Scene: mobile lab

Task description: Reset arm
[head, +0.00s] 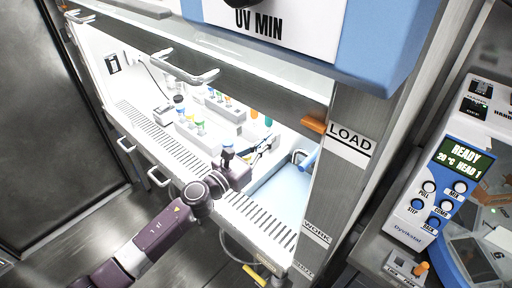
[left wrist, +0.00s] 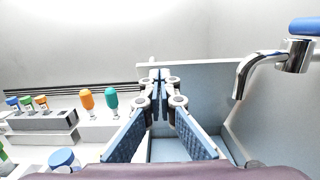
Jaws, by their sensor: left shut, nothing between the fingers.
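My left arm comes in from the lower left in the head view and reaches into the lit cabinet. My left gripper (head: 264,150) is inside the cabinet above its white work surface, beside the sink. In the left wrist view the left gripper (left wrist: 160,75) has its fingertips together with nothing between them. It points toward the pale blue sink (left wrist: 205,146), with the chrome faucet (left wrist: 262,62) to its right. My right gripper is not in either view.
Racks with capped tubes (head: 222,100) stand left of the gripper; orange (left wrist: 87,100) and green (left wrist: 112,99) bottles are close by. A slotted grille (head: 262,217) runs along the cabinet's front edge. The raised sash has handles (head: 185,72). A control panel (head: 440,195) stands at right.

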